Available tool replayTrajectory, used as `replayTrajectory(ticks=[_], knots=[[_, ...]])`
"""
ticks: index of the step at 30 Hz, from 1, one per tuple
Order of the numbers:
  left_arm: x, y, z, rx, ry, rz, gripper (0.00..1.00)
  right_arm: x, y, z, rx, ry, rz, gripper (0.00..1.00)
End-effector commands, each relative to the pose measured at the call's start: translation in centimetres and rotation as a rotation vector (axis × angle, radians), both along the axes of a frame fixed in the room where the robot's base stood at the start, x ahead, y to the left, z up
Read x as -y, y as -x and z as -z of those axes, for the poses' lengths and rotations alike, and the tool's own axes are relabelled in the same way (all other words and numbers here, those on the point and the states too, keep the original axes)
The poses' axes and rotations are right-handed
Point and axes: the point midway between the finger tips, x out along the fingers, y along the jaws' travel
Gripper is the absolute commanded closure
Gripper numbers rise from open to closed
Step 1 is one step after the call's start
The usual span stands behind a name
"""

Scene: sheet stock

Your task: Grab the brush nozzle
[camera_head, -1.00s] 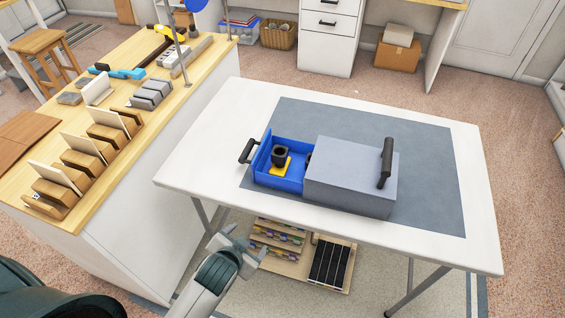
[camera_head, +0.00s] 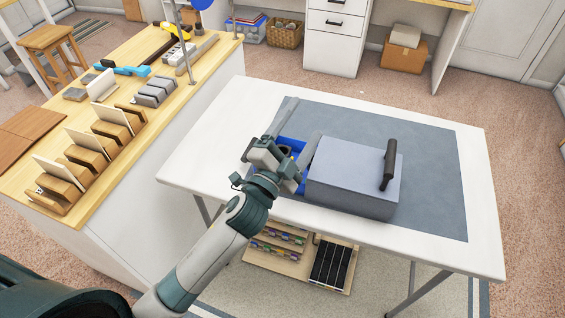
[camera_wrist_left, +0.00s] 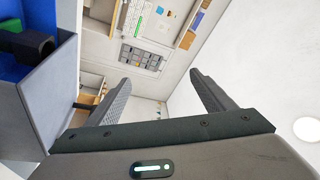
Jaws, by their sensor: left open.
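A blue drawer (camera_head: 294,143) stands pulled out from the left side of a grey box (camera_head: 345,180) on the table. A black hollow piece, seemingly the brush nozzle (camera_head: 286,150), sits inside, mostly hidden behind my left gripper (camera_head: 281,152). In the left wrist view a dark piece (camera_wrist_left: 35,42) shows inside the drawer at the far left, beside a green item (camera_wrist_left: 10,22). My left gripper also shows there (camera_wrist_left: 160,78), with its fingers spread and nothing between them. It is over or beside the drawer; its exact height is unclear. My right gripper is out of view.
The white table (camera_head: 215,125) has a grey mat (camera_head: 430,180), clear right of the box. The box has a black handle (camera_head: 389,165) on top. A wooden bench (camera_head: 100,165) with slotted blocks and tools stands at left. Shelves (camera_head: 275,250) sit below the table.

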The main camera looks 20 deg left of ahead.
Motion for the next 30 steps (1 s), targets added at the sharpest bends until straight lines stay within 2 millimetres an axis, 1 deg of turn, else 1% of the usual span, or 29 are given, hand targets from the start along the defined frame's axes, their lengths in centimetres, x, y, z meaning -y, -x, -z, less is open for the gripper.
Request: replayTrajectory(ticks=[1, 2, 3, 5, 6, 8, 9, 11, 12, 14, 15, 17, 18, 20, 21, 23, 24, 26, 27, 29, 30], knots=[[1.8, -0.6, -2.4, 0.105, -0.074, 0.049, 0.24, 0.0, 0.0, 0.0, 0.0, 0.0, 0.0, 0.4], [3.0, -0.7, -3.8, 0.169, -0.12, 0.08, 0.24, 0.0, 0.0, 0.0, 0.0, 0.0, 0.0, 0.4], [4.7, -0.7, -5.3, 0.25, -0.18, 0.123, 0.24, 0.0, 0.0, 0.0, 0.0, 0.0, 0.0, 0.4], [7.1, -0.3, -7.3, 0.373, -0.279, 0.187, 0.24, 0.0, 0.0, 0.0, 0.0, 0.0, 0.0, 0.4], [8.8, 0.1, -8.4, 0.453, -0.345, 0.231, 0.24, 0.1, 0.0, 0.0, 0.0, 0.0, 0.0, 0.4], [11.2, 0.8, -9.5, 0.571, -0.447, 0.298, 0.24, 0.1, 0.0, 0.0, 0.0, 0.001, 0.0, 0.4], [12.8, 1.3, -10.0, 0.646, -0.516, 0.344, 0.24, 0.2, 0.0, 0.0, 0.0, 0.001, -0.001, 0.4], [14.9, 2.2, -10.2, 0.757, -0.625, 0.415, 0.24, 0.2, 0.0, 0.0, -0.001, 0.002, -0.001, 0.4], [16.2, 2.8, -10.1, 0.828, -0.699, 0.463, 0.24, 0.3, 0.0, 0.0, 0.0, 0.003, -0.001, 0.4], [18.0, 3.7, -9.5, 0.929, -0.811, 0.538, 0.24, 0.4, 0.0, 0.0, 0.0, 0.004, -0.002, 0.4], [18.9, 4.1, -8.8, 0.993, -0.89, 0.588, 0.24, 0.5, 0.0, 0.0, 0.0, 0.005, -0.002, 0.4], [20.0, 4.7, -7.5, 1.083, -1.007, 0.669, 0.24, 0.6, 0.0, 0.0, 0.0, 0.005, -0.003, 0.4], [20.4, 5.0, -6.5, 1.139, -1.087, 0.725, 0.24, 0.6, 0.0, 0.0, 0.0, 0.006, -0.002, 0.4], [20.7, 5.1, -4.7, 1.215, -1.209, 0.81, 0.24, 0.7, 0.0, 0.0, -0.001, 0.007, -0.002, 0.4], [20.6, 5.1, -3.4, 1.258, -1.292, 0.871, 0.24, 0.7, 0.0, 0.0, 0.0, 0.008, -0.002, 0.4], [20.0, 4.7, -1.4, 1.318, -1.417, 0.966, 0.24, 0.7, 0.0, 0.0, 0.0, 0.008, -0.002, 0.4], [19.3, 4.3, -0.1, 1.347, -1.5, 1.031, 0.24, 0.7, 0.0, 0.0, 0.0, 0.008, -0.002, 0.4], [17.7, 3.5, 1.8, 1.381, -1.628, 1.135, 0.24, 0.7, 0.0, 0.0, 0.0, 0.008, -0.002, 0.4], [16.4, 2.8, 2.9, 1.396, -1.711, 1.208, 0.24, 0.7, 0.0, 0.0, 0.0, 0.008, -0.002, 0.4], [14.0, 1.6, 4.4, 1.402, -1.836, 1.323, 0.24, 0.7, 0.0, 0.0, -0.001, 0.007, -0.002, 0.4], [12.1, 0.6, 5.1, 1.396, -1.919, 1.401, 0.24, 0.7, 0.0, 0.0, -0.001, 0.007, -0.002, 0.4]])
